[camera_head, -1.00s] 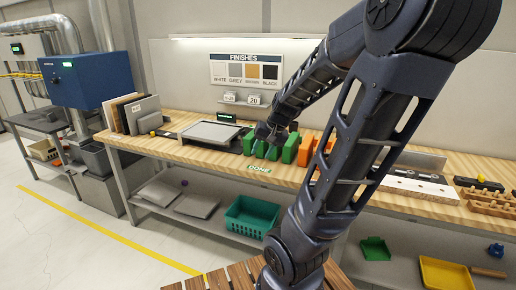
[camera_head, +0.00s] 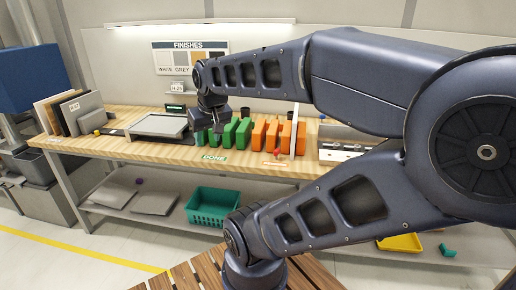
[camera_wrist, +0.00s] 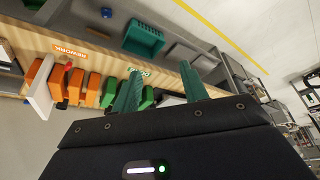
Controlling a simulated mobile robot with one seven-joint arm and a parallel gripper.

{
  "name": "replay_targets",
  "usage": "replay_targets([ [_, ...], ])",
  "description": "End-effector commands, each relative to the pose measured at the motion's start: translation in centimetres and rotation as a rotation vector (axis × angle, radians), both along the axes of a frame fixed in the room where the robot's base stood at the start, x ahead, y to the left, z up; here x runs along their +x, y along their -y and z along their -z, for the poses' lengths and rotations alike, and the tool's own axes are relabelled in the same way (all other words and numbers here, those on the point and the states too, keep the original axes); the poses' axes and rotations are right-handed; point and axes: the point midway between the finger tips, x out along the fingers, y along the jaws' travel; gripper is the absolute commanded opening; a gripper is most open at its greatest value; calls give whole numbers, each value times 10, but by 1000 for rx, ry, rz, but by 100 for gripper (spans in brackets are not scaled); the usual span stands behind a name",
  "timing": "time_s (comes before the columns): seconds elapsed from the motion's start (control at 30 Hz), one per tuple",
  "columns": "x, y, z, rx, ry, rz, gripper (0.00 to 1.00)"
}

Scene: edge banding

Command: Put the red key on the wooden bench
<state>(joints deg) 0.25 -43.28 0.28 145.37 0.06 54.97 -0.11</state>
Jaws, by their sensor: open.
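A small red item (camera_head: 277,152) lies at the front of the worktop by the orange blocks; it may be the red key, but it is too small to tell. A slatted wooden bench (camera_head: 185,277) shows at the bottom of the head view, partly behind my arm. My gripper (camera_head: 213,128) is above the long worktop, at the left end of the green blocks. In the wrist view its two green fingers (camera_wrist: 160,88) are spread, with nothing seen held between them.
The long wooden worktop (camera_head: 150,150) carries a grey tray, green blocks (camera_head: 228,134), orange blocks (camera_head: 272,135) and a white upright board. Below are a green basket (camera_head: 213,205) and a yellow tray (camera_head: 400,243). Open floor lies at left. My arm hides much at right.

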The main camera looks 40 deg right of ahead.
Motion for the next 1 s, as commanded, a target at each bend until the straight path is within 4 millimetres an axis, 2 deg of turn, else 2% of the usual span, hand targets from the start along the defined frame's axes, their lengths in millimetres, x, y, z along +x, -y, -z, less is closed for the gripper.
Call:
replay_targets([
  [0.23, 3, 2, 0, 5, -1, 7, 44],
  [0.37, 17, 12, 3, 29, -8, 52, 44],
  [0.67, 79, 71, 24, 112, -30, 280, 44],
  [1.0, 135, 155, 67, 153, -46, 566, 44],
])
